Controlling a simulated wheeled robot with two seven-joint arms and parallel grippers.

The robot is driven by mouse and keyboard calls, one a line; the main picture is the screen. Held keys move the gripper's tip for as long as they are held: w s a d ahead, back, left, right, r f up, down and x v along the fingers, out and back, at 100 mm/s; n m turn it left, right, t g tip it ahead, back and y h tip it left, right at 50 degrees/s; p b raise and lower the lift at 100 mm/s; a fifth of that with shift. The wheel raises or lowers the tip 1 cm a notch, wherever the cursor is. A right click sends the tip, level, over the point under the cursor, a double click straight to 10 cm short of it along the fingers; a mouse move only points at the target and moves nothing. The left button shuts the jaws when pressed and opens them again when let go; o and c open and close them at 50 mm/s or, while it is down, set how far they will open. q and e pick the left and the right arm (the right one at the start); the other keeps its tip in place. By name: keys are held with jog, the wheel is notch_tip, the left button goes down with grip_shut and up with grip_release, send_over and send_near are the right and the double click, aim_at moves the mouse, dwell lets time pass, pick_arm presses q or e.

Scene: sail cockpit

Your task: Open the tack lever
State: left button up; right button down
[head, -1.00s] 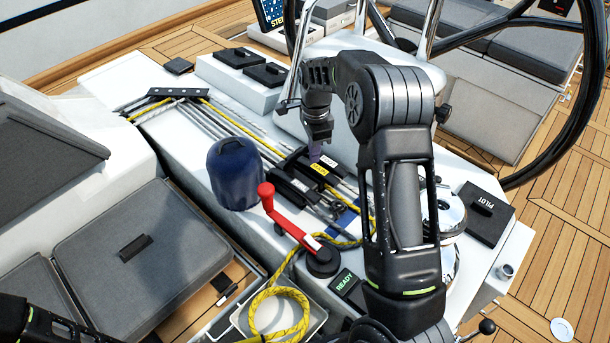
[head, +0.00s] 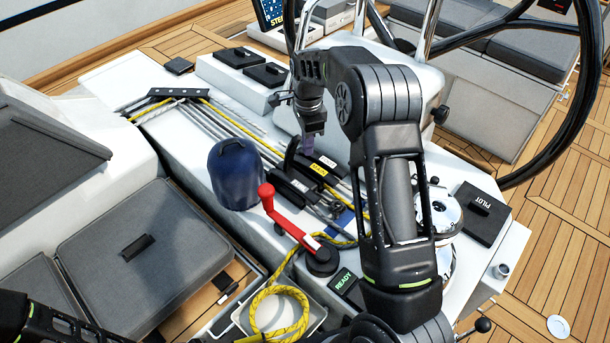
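A bank of black rope clutches (head: 317,171) sits on the white cockpit console, with a yellow label and a white label whose small text I cannot read for sure. One black lever (head: 291,156) at the far end of this bank stands raised, while the nearer levers lie flat. My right gripper (head: 307,146) points down just right of the raised lever, its purplish fingertips at or very near it. Whether the fingers touch it or are apart is too small to tell. My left gripper is out of view; only part of my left arm shows at bottom left.
A blue-covered winch (head: 234,175) and a red winch handle (head: 287,218) stand close to the clutches. Several lines run along the console. A coiled yellow rope (head: 278,312) lies in a bin in front. The steering wheel (head: 575,120) is at right.

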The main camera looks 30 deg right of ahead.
jog(key=shift+s, duration=0.1)
jog(key=s, duration=0.2)
jog(key=s+d+b, duration=0.1)
jog(key=shift+s, duration=0.35)
dwell(0.3)
notch_tip(320, 180, up, 6)
jog(key=p, duration=0.4)
jog(key=shift+s, duration=0.1)
dwell(0.6)
